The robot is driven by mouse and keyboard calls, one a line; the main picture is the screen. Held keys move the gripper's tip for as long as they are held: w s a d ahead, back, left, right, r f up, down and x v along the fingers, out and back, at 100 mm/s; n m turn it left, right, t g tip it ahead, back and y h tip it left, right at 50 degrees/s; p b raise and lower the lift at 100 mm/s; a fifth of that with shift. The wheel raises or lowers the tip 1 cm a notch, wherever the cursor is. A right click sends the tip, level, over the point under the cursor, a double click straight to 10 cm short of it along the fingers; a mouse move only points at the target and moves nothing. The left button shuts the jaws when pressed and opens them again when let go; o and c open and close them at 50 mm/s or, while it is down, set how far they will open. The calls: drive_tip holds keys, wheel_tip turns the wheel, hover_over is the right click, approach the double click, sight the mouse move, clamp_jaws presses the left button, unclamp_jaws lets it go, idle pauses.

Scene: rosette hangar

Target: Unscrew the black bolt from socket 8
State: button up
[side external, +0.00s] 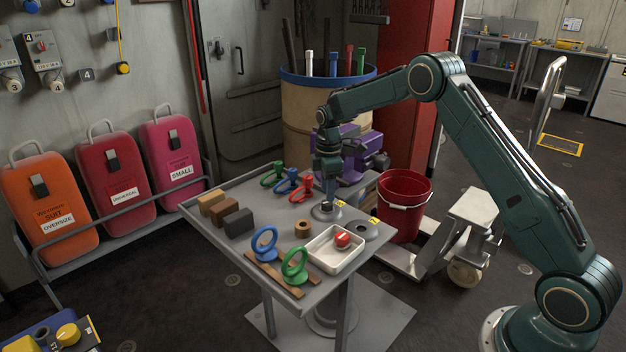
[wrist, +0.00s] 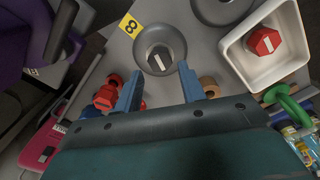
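The black bolt (wrist: 156,62), with a white stripe on its head, sits in a round grey socket (wrist: 178,38). A yellow tag marked 8 (wrist: 130,25) lies beside the socket in the wrist view. My gripper (wrist: 160,69) is open, its two blue-grey fingers apart on either side of the bolt's near part and pointing at it. I cannot tell whether they touch it. In the side view my gripper (side external: 327,199) points straight down over the socket (side external: 324,214), largely hiding the bolt.
A white tray (side external: 318,258) holding a red bolt (side external: 342,240) stands near the socket. An empty-looking socket (side external: 365,231) is right of it. Coloured ring-handled pieces, wooden blocks (side external: 211,202) and a brown ring (side external: 303,229) share the table. A red bucket (side external: 405,207) stands beyond the edge.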

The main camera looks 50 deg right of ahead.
drive_tip(key=m, duration=1.8)
drive_tip(key=shift+m, duration=1.7)
